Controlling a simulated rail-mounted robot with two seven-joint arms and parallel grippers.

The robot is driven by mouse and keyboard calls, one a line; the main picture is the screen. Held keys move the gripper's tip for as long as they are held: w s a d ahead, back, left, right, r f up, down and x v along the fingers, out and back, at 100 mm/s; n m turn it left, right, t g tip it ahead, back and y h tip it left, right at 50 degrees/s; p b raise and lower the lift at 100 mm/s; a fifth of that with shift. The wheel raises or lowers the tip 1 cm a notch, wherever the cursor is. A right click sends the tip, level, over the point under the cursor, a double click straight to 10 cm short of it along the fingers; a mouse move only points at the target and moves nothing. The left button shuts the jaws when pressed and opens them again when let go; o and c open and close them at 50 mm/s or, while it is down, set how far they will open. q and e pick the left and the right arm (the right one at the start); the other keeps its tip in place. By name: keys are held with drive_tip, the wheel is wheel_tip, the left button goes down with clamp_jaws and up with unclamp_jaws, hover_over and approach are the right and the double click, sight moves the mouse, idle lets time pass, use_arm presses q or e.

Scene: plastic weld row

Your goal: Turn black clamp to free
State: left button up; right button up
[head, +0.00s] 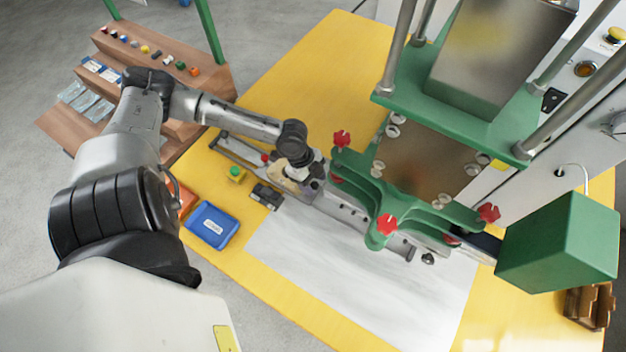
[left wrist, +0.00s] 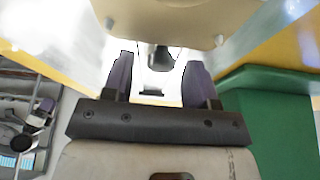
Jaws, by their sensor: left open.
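My left gripper (head: 302,180) is low over the metal rail beside the green press frame, its jaws partly hidden by the wrist. In the left wrist view the left gripper (left wrist: 159,82) is open, with two purple fingertips apart. A small dark knob-like part (left wrist: 160,56), possibly the black clamp, shows between and beyond the fingertips. I cannot tell whether the fingers touch it. A beige rounded plate (left wrist: 165,15) is above it. In the head view I cannot make out the clamp, as the gripper covers that spot. My right gripper is not in view.
The green frame (head: 378,228) with red star knobs (head: 387,224) stands right of the gripper. The white sheet (head: 350,280) in front is clear.

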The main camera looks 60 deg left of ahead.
use_arm(q)
drive_tip(key=shift+c, duration=0.4)
drive_tip(key=c, duration=0.8)
drive_tip(key=shift+r+m+p, duration=0.15)
drive_tip(key=shift+m+p, duration=0.45)
drive_tip(key=shift+m, duration=0.1)
drive_tip(key=shift+c, duration=0.2)
drive_tip(key=shift+w+m+g+h+p, duration=0.1)
drive_tip(key=shift+m+g+h+p, duration=0.35)
drive_tip(key=shift+m, duration=0.35)
drive_tip(key=shift+m+g, duration=0.35)
drive_tip(key=shift+m, duration=0.35)
drive_tip(key=shift+f, duration=0.2)
drive_tip(key=o, duration=0.9)
